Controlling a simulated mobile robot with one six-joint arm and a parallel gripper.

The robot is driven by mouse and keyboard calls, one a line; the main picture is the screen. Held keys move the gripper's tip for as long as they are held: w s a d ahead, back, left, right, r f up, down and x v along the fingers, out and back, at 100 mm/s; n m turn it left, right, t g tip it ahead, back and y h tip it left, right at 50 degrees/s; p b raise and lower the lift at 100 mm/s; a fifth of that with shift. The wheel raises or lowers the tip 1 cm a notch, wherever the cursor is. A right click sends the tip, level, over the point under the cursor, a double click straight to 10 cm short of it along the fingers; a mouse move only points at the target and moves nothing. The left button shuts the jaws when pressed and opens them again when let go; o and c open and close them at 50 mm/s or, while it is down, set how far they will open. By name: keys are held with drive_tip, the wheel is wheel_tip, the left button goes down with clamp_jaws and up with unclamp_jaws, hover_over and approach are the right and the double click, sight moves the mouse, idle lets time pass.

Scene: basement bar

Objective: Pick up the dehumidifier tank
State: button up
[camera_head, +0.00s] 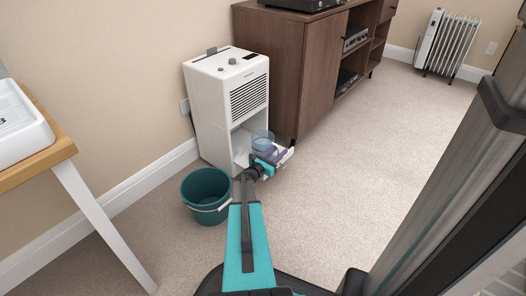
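The white dehumidifier (229,85) stands on the carpet against the left wall, with an open cavity in its lower part. A clear bluish container, seemingly the tank (263,137), shows at the right of the cavity's opening, its lower part hidden behind my arm's end. My teal arm reaches forward from the bottom of the picture. My gripper (284,156) is at the front of the dehumidifier, just below and right of the tank. Its fingers are small and overlap pale parts there, so I cannot tell whether they touch or hold the tank.
A teal bucket (206,192) with a handle stands left of my arm, in front of the dehumidifier. A brown cabinet (276,66) stands close behind and right. A wooden-topped table (57,152) with a white tray is at left. Carpet (345,160) is clear at right.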

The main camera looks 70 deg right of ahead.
clamp_jaws()
idle(1.1)
drive_tip(key=shift+r, duration=0.1)
